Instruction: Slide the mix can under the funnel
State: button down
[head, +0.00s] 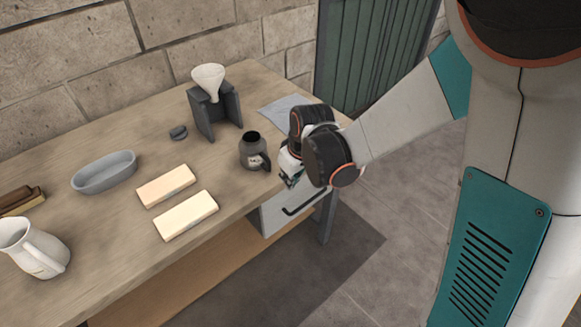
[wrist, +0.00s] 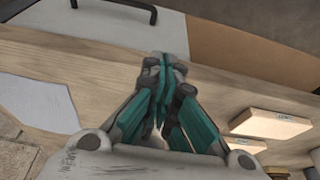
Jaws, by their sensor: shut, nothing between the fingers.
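The white funnel (head: 208,77) sits in a dark grey stand (head: 220,116), behind and left of the can. The space under the funnel looks empty. My gripper (head: 287,181) is low at the bench's front edge, just right of the can; I cannot tell if they touch. In the wrist view my gripper (wrist: 165,64) is shut with nothing between its teal fingers. The can cannot be made out there.
A small dark piece (head: 178,132) lies left of the stand. Two pale blocks (head: 166,186) (head: 186,215), a grey oval tub (head: 104,173) and a white jug (head: 35,250) are further left. A grey sheet (head: 280,108) lies behind my gripper. A drawer (head: 275,210) is below.

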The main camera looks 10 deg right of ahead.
aim_at(237, 143)
jog(key=w+a+f, duration=0.1)
jog(key=w+a+f+b, duration=0.1)
jog(key=w, duration=0.1)
jog(key=shift+f, duration=0.35)
jog(key=shift+w+a+r, duration=0.1)
jog(key=shift+w+a, duration=0.25)
jog(key=shift+w, duration=0.15)
jog(key=w+a, duration=0.4)
jog(key=w, duration=0.2)
jog(key=w+a, duration=0.4)
jog(key=w, duration=0.1)
jog(key=w+a, duration=0.4)
jog(key=w, duration=0.2)
jog(key=shift+w, duration=0.35)
